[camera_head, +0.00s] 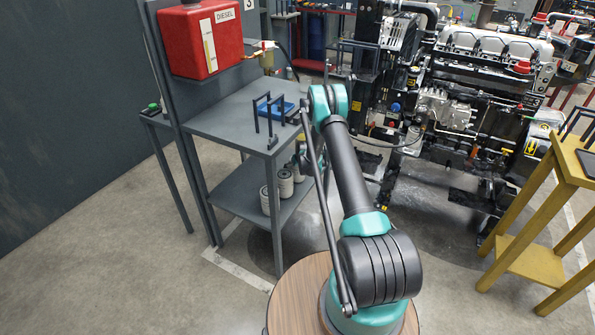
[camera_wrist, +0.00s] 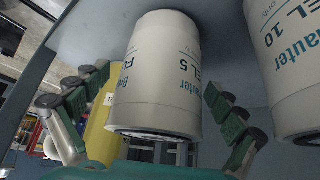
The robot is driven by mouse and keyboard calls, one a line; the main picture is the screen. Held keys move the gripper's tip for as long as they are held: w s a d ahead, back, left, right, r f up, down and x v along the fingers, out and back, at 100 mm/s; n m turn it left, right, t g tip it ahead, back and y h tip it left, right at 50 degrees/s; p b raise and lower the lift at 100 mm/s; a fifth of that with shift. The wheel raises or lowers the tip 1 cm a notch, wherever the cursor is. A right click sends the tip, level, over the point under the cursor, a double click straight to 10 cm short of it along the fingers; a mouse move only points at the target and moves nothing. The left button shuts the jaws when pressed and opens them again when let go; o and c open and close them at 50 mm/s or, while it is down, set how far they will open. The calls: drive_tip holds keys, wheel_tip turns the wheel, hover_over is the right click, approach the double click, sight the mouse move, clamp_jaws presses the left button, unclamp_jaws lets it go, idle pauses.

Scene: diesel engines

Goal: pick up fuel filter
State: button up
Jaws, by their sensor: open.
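A white cylindrical fuel filter (camera_wrist: 160,75) with upside-down blue lettering, including a "5", fills the middle of the wrist view. My gripper (camera_wrist: 152,98) is open, with one green-padded finger on each side of this filter. A gap shows on both sides, so the fingers do not grip it. A second white filter (camera_wrist: 290,65), marked "10", is close beside the right finger. In the head view, several pale filters (camera_head: 285,184) stand on the lower shelf of the grey bench. My arm and the bench top hide most of my gripper there.
The grey bench (camera_head: 215,120) holds a blue tray (camera_head: 277,111) with dark upright handles. A red diesel tank (camera_head: 200,40) is mounted above. The lower shelf (camera_head: 235,200) is bare at front left. A yellow object (camera_wrist: 103,120) shows behind the nearer filter.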

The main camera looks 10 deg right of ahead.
drive_tip(key=c, duration=1.5)
drive_tip(key=shift+c, duration=0.2)
drive_tip(key=shift+r, duration=0.15)
